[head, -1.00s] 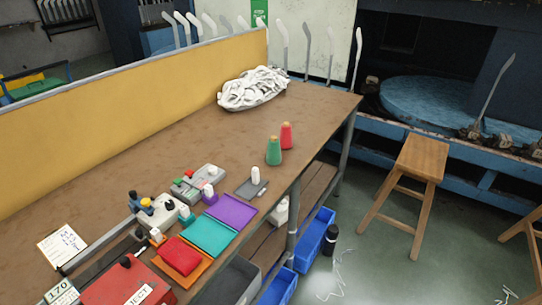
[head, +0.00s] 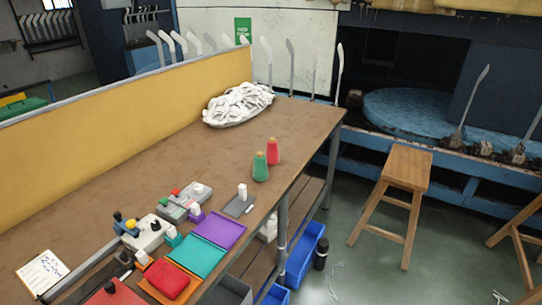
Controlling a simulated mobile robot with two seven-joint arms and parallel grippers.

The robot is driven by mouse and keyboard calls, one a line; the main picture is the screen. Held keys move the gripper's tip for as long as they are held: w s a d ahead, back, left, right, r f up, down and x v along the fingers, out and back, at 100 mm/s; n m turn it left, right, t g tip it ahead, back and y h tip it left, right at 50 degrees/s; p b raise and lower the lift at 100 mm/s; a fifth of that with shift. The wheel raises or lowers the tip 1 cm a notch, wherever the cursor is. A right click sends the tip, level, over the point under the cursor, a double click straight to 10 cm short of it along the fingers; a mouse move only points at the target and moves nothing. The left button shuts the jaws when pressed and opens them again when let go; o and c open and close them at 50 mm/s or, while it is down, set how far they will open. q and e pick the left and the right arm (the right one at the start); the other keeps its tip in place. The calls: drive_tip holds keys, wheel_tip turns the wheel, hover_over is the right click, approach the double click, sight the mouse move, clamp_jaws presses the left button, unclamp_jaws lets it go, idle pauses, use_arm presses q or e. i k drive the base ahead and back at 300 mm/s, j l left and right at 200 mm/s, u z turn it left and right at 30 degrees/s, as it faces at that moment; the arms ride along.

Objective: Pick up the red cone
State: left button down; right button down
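The red cone (head: 273,151) stands upright on the brown worktable (head: 150,160), near its right edge toward the far end. A green cone (head: 260,168) stands just in front of it and to its left, and hides a little of its lower left side. Neither of my grippers shows in the head view.
A pile of white socks (head: 238,104) lies behind the cones. A yellow partition (head: 120,112) lines the far side. A wooden stool (head: 408,168) stands right of the table. Table around the cones is clear.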

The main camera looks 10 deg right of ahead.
sight(272, 154)
drive_tip(key=i+l, duration=0.2)
drive_tip(key=i+l+u, duration=0.15)
drive_tip(key=l, duration=0.25)
drive_tip(key=i+l, duration=0.2)
drive_tip(key=l, duration=0.15)
drive_tip(key=i+l+u, duration=0.15)
drive_tip(key=l, duration=0.2)
